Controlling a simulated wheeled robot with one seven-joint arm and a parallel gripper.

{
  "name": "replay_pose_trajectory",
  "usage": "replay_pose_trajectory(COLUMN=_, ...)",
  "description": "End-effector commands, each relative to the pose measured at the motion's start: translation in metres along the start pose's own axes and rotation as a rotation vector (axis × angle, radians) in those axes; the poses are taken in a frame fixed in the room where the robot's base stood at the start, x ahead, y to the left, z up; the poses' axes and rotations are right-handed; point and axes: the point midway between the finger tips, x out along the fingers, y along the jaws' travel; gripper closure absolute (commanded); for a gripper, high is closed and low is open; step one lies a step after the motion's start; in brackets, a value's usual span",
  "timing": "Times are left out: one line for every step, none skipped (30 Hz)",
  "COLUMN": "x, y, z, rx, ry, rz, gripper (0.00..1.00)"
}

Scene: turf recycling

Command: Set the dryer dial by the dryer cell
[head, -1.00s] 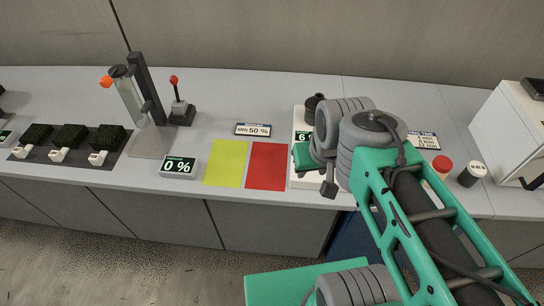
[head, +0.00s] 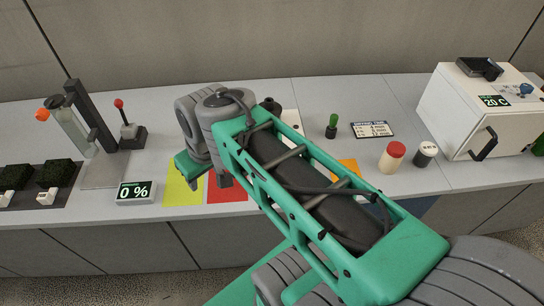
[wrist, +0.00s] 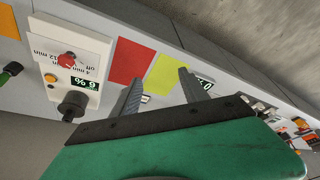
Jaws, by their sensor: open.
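The dryer dial (wrist: 67,59) is a red knob on a white panel, at upper left in the wrist view. Printed marks beside it include "off", "4 min" and "12 min". The panel (wrist: 45,38) also has a small display reading 6 % (wrist: 86,82) and a black cylinder (wrist: 72,106), apparently the dryer cell. In the head view the panel (head: 290,122) is mostly hidden behind my arm; the dial cannot be seen there. My gripper (wrist: 161,76) is open and empty, its fingers near the red and yellow squares, apart from the dial.
A red square (wrist: 131,61) and a yellow square (wrist: 167,75) lie beside the panel. A 0 % display (head: 136,192) and a lever stand (head: 127,130) are at left.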

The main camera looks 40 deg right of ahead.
Motion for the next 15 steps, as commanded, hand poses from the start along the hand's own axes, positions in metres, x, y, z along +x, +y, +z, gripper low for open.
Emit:
replay_pose_trajectory(x=0.016, y=0.018, z=-0.006, rx=-0.019, ry=-0.018, rz=-0.011, gripper=0.43)
replay_pose_trajectory(x=0.023, y=0.032, z=-0.011, rx=-0.045, ry=-0.027, rz=-0.023, gripper=0.41)
replay_pose_trajectory(x=0.032, y=0.052, z=-0.018, rx=-0.088, ry=-0.038, rz=-0.045, gripper=0.41)
replay_pose_trajectory(x=0.040, y=0.071, z=-0.022, rx=-0.125, ry=-0.042, rz=-0.063, gripper=0.41)
replay_pose_trajectory(x=0.047, y=0.090, z=-0.024, rx=-0.164, ry=-0.044, rz=-0.083, gripper=0.41)
replay_pose_trajectory(x=0.056, y=0.118, z=-0.024, rx=-0.218, ry=-0.042, rz=-0.110, gripper=0.41)
replay_pose_trajectory(x=0.063, y=0.140, z=-0.021, rx=-0.257, ry=-0.036, rz=-0.128, gripper=0.41)
replay_pose_trajectory(x=0.069, y=0.162, z=-0.017, rx=-0.295, ry=-0.030, rz=-0.146, gripper=0.41)
replay_pose_trajectory(x=0.075, y=0.189, z=-0.009, rx=-0.346, ry=-0.016, rz=-0.165, gripper=0.41)
replay_pose_trajectory(x=0.079, y=0.208, z=-0.001, rx=-0.380, ry=-0.005, rz=-0.178, gripper=0.41)
replay_pose_trajectory(x=0.082, y=0.224, z=0.007, rx=-0.414, ry=0.006, rz=-0.189, gripper=0.41)
replay_pose_trajectory(x=0.085, y=0.244, z=0.017, rx=-0.453, ry=0.022, rz=-0.199, gripper=0.41)
replay_pose_trajectory(x=0.087, y=0.255, z=0.025, rx=-0.479, ry=0.032, rz=-0.205, gripper=0.41)
replay_pose_trajectory(x=0.088, y=0.265, z=0.031, rx=-0.501, ry=0.040, rz=-0.209, gripper=0.41)
replay_pose_trajectory(x=0.088, y=0.274, z=0.038, rx=-0.525, ry=0.049, rz=-0.213, gripper=0.41)
